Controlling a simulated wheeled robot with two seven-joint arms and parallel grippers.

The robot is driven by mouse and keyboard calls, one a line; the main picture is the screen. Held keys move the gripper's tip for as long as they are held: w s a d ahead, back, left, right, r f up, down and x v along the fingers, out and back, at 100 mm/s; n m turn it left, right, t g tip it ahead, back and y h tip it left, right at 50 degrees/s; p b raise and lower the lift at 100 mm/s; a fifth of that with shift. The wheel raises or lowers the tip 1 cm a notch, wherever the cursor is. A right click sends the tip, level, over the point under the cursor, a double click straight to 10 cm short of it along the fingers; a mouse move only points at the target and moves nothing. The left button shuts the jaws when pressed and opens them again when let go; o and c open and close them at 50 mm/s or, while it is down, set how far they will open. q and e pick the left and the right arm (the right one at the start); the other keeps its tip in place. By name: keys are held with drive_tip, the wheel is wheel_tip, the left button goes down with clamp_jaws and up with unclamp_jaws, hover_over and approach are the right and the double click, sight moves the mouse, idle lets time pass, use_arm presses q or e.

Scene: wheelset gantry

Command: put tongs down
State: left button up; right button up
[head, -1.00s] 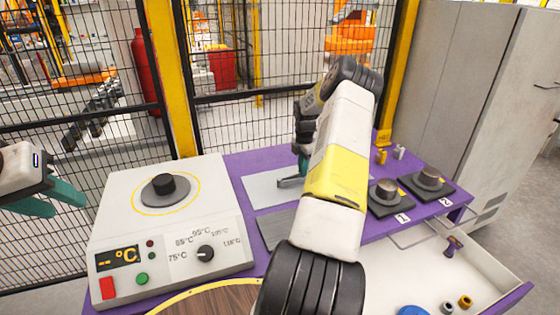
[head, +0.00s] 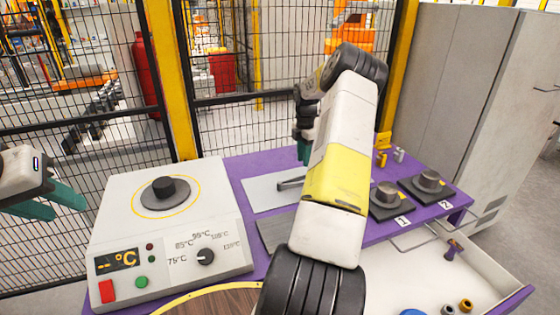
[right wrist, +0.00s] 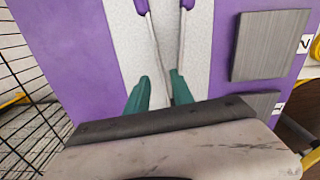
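The tongs (head: 290,183) lie on the pale grey plate (head: 262,190) in the head view, partly hidden behind my right arm. In the right wrist view the tongs (right wrist: 155,42) show two thin metal arms with purple ends on the pale plate. My right gripper (head: 304,152) is above the plate's far part. In the right wrist view its green fingers (right wrist: 160,92) are spread apart, with the near part of the tongs seen between them and no visible grip. My left gripper (head: 50,202) is open and empty at the left, beside the heater.
An induction heater (head: 170,230) with dial and buttons stands left on the purple table (head: 248,163). An open drawer (head: 485,280) holds small parts. A mesh fence stands behind.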

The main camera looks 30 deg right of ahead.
drive_tip(key=a+r+m, duration=0.2)
drive_tip(key=a+r, duration=0.7)
drive_tip(key=r, duration=0.5)
drive_tip(key=s+a+r+m+t, duration=0.3)
drive_tip(key=s+a+r+m, duration=0.2)
drive_tip(key=s+a+r, duration=0.45)
drive_tip(key=s+a+r+m+t+y, duration=0.2)
drive_tip(key=s+a+m, duration=0.8)
drive_tip(key=s+a, duration=0.6)
drive_tip(key=s+t, duration=0.1)
drive_tip(key=s, duration=0.3)
drive_tip(key=shift+s+a, duration=0.15)
drive_tip(key=shift+s, duration=0.05)
